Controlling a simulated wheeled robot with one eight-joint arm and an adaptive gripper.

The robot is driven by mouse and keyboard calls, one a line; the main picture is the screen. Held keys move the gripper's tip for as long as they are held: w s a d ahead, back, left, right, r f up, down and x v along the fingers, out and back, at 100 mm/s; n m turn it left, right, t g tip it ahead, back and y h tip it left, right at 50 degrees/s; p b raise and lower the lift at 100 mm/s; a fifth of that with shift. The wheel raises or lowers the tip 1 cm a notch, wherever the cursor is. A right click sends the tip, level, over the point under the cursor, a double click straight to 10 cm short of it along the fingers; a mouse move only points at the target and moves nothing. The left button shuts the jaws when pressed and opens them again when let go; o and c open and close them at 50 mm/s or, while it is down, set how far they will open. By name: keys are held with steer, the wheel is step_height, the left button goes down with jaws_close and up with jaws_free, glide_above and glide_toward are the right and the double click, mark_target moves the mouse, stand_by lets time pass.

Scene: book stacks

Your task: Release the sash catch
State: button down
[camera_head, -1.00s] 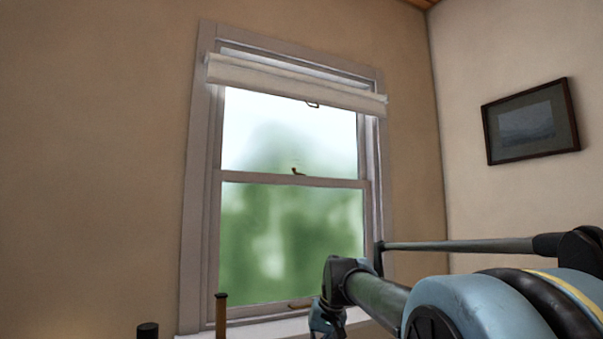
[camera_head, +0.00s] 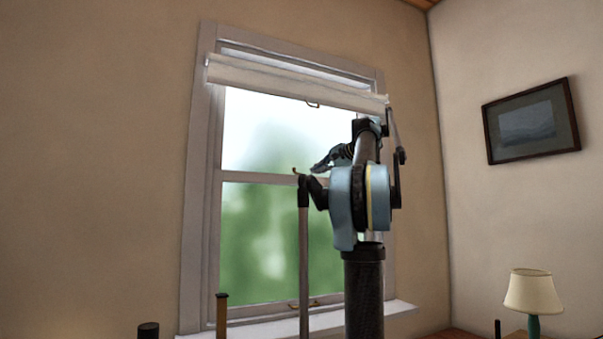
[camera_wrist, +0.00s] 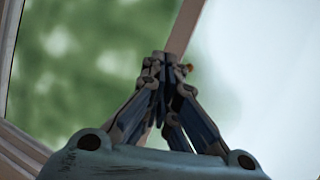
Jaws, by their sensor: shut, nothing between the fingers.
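The sash catch (camera_head: 296,171) is a small brass piece on the meeting rail of the window (camera_head: 265,178). Only part of it shows, with my arm's dark elbow parts just below and right of it. My gripper (camera_head: 316,167) is raised in front of the window, a little right of the catch. In the wrist view my gripper's fingers (camera_wrist: 162,62) are together and empty, over the diagonal rail. A small brass bit (camera_wrist: 187,68), likely the catch, shows just beside the fingertips. I cannot tell whether they touch.
A rolled blind (camera_head: 290,83) with a pull ring hangs across the window top. A sash lift (camera_head: 304,303) is on the lower rail above the white sill (camera_head: 400,308). A lamp (camera_head: 533,292) stands at lower right. A framed picture (camera_head: 530,122) hangs on the right wall.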

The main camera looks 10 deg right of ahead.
steer(key=w+d+r+m+t, duration=0.1)
steer(key=w+d+r+t, duration=0.15)
steer(key=r, duration=0.35)
steer(key=f+x, duration=0.1)
steer(key=x, duration=1.2)
steer(key=shift+w+g, duration=0.15)
steer(key=shift+g, duration=0.3)
steer(key=shift+f, duration=0.1)
steer(key=shift+a, duration=0.2)
steer(key=shift+m+t+h, duration=0.3)
steer(key=shift+m, duration=0.2)
